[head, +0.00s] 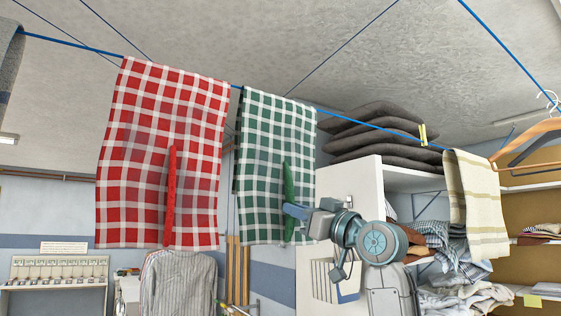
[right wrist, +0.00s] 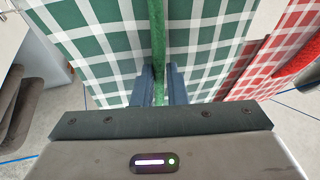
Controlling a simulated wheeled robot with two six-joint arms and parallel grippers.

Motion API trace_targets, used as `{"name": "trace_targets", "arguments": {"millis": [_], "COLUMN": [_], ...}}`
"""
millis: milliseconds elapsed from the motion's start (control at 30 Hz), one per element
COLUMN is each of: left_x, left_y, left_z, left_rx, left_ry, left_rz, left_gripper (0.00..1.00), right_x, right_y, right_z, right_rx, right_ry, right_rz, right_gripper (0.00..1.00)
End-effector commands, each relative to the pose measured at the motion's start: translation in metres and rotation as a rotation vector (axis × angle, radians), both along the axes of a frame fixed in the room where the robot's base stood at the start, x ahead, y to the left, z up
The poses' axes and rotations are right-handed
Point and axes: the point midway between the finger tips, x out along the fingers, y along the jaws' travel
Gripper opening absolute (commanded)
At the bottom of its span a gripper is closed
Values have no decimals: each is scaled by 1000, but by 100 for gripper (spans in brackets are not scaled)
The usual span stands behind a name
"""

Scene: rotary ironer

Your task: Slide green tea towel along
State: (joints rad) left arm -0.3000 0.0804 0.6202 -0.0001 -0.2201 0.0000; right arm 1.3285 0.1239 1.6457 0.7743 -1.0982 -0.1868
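The green tea towel (head: 262,150), green and white check, hangs over a blue line beside the red towel. A raised green strip (head: 289,200) stands out from its front. My right gripper (head: 288,212) is at the lower part of this strip. In the right wrist view the two fingers (right wrist: 159,88) lie either side of the green strip (right wrist: 157,40) with no clear gap, so the gripper looks shut on it. The towel's cloth (right wrist: 90,40) fills the view behind. My left gripper is not in view.
The red check towel (head: 170,120), with its own red strip (head: 171,195), hangs close on the left. A white shelf unit (head: 340,190) with grey cushions (head: 375,130) stands behind.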

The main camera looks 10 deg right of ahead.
Motion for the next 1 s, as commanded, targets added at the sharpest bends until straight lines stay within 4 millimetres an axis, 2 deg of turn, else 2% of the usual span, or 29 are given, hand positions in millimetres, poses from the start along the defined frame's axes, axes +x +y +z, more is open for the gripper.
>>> {"name": "trace_targets", "arguments": {"millis": [333,1000], "left_x": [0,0], "left_y": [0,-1], "left_z": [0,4], "left_rx": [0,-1], "left_ry": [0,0], "left_rz": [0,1], "left_gripper": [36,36], "right_x": [1,15], "right_y": [-4,-44], "right_z": [0,-3], "right_rx": [-1,-2], "right_ry": [-2,-1], "right_rz": [-1,-7], "right_gripper": [0,0]}}
